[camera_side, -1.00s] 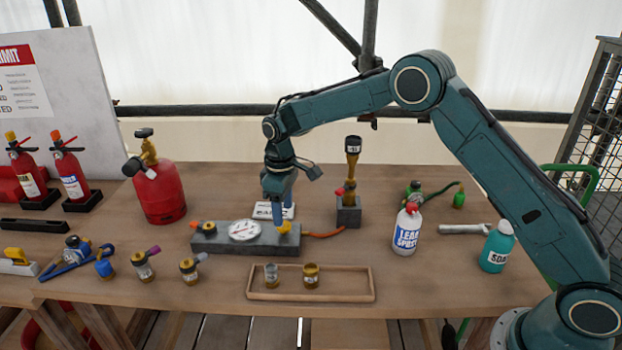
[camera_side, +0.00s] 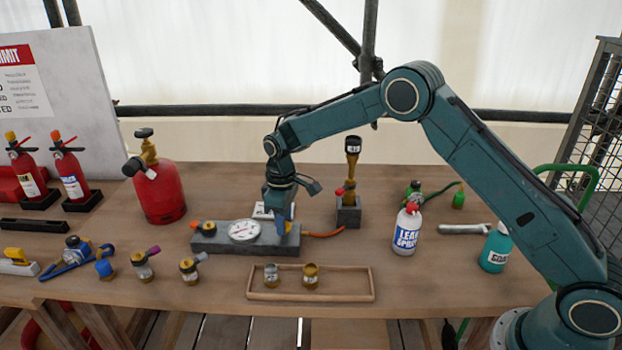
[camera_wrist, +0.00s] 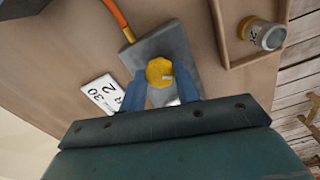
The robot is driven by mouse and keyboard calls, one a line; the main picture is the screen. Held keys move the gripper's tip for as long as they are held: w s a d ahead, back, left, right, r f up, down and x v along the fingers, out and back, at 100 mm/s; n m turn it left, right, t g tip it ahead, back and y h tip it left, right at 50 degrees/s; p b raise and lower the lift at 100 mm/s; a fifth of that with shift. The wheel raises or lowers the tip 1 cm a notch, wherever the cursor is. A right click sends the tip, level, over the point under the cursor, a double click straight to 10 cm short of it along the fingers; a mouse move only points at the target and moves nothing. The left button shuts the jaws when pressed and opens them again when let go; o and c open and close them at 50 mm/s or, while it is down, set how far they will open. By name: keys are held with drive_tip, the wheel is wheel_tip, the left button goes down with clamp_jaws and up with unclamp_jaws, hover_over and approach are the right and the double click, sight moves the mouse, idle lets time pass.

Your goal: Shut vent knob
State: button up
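The yellow vent knob (camera_wrist: 159,72) is at one end of a grey block (camera_wrist: 176,42), between the two blue fingers of my gripper (camera_wrist: 161,79). The fingers lie close on either side of it; I cannot tell whether they press on it. In the side view my gripper (camera_side: 283,228) points down over the right end of the grey block (camera_side: 216,243) and mostly hides the knob.
An orange hose (camera_side: 322,235) runs from the block to a burner stand (camera_side: 348,212). A wooden tray (camera_side: 340,297) with two small jars lies in front. A red gas can (camera_side: 160,195) stands left, a leak spray bottle (camera_side: 406,232) right. A number card (camera_wrist: 102,93) lies behind the block.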

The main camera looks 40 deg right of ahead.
drive_tip(key=shift+m, duration=0.4)
drive_tip(key=m, duration=1.1)
drive_tip(key=shift+m, duration=0.3)
idle(0.4)
drive_tip(key=o, duration=1)
drive_tip(key=shift+c, duration=0.2)
wheel_tip(320, 180, up, 14)
